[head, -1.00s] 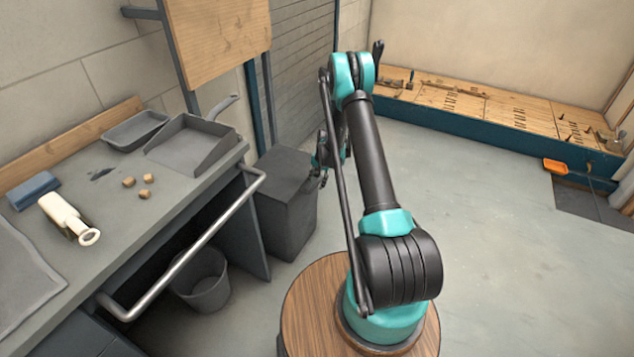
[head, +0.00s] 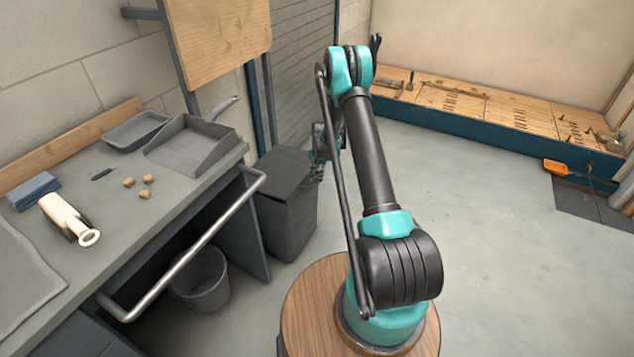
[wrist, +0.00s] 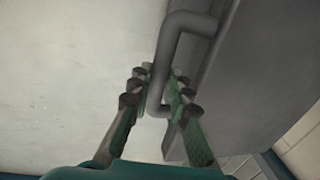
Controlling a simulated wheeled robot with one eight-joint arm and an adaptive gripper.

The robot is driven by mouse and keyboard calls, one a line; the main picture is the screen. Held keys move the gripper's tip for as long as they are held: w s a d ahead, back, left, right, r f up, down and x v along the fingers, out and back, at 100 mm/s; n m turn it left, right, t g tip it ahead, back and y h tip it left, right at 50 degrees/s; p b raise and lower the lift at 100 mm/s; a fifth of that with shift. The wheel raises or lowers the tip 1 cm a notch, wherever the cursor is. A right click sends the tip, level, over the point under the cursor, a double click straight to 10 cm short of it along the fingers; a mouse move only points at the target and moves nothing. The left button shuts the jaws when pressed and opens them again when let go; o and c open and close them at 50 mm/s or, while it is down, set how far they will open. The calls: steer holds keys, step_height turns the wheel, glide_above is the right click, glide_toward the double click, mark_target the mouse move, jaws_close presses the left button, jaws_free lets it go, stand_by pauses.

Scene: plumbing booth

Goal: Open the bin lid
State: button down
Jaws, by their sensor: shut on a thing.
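The dark grey bin (head: 287,225) stands on the floor beside the workbench, with its flat lid (head: 283,172) on top. The lid looks closed or nearly so; I cannot tell if there is a small gap. My gripper (head: 318,172) is at the bin's right side, small and partly hidden behind my arm. In the wrist view, my gripper (wrist: 159,92) has its green fingers on both sides of a grey bent handle (wrist: 163,60) and is shut on it. The handle is fixed to a grey surface of the bin.
The workbench (head: 110,235) on the left holds a dustpan (head: 190,147), a tray (head: 135,130) and small blocks. Its metal rail (head: 190,252) sticks out near the bin. An open bucket (head: 203,280) stands under it.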

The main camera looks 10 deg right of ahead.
steer(key=w+a+r+g+h, duration=0.1)
steer(key=w+a+r, duration=0.15)
steer(key=r, duration=0.65)
steer(key=w+a+r+h, duration=0.15)
steer(key=a+r, duration=0.25)
steer(key=r, duration=0.5)
steer(key=w+a+r, duration=0.5)
steer(key=a, duration=0.2)
steer(key=w+a+r, duration=0.4)
steer(key=w+a, duration=0.2)
steer(key=a, duration=0.2)
steer(key=shift+w+r+y, duration=0.2)
steer(key=shift+r+y, duration=0.15)
steer(key=shift+r, duration=0.05)
steer(key=c, duration=1.4)
jaws_free()
steer(key=r, duration=1.2)
steer(key=shift+w+a, duration=0.3)
steer(key=shift+a, duration=0.05)
